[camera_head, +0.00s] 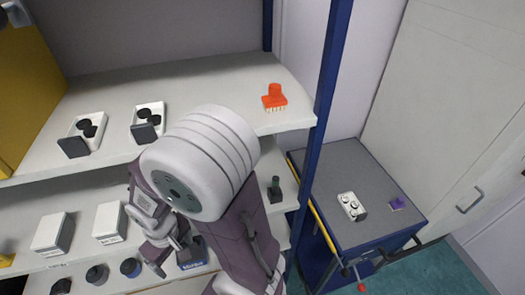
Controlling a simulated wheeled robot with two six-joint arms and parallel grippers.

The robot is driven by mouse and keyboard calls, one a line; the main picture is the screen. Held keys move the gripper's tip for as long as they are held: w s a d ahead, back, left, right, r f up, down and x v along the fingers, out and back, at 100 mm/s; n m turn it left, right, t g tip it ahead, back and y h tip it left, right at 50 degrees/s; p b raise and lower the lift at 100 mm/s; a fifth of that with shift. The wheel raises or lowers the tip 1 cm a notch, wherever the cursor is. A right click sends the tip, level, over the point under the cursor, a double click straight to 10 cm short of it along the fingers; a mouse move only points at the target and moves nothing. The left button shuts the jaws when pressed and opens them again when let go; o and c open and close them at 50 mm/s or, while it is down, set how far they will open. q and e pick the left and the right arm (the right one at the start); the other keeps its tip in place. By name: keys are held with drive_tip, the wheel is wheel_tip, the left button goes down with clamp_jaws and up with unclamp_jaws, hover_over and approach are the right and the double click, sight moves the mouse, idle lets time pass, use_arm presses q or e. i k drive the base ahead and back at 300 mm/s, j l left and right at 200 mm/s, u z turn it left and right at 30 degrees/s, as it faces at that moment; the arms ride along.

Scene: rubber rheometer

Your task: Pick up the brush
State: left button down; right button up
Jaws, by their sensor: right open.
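The brush (273,98) has an orange-red handle and block with pale bristles pointing down. It stands upright near the right front corner of the upper shelf, with nothing touching it. My right gripper (174,262) is open, low and left of the brush, in front of the lower shelves. My right arm bends in front of the upper shelf, and its large white joint is left of and below the brush. I cannot make out anything between the right fingers. My left gripper is not in view.
The upper shelf (210,83) also holds two white trays (150,113) (92,125) with black round parts. A blue post (325,110) stands right of the brush. Lower shelves hold white boxes (52,232) and a dark green item (274,188). A grey-topped cabinet (345,170) stands right.

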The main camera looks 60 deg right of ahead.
sight(398, 205)
drive_tip(key=z, duration=3.7)
drive_tip(key=l+u, duration=0.15)
drive_tip(key=l, duration=0.6)
drive_tip(key=i+l+u, duration=0.1)
drive_tip(key=l, duration=0.25)
drive_tip(key=i+l+u, duration=0.1)
drive_tip(key=i+l, duration=0.15)
drive_tip(key=l, duration=0.15)
drive_tip(key=i+l+u, duration=0.1)
drive_tip(key=l, duration=0.3)
drive_tip(key=i+l+u, duration=0.15)
drive_tip(key=l, duration=0.25)
drive_tip(key=i+l+u, duration=0.1)
drive_tip(key=l, duration=0.3)
drive_tip(key=i+l+u, duration=0.15)
drive_tip(key=i, duration=0.25)
drive_tip(key=i+u, duration=0.1)
drive_tip(key=i, duration=0.3)
drive_tip(key=i+l+u, duration=0.15)
drive_tip(key=i, duration=0.2)
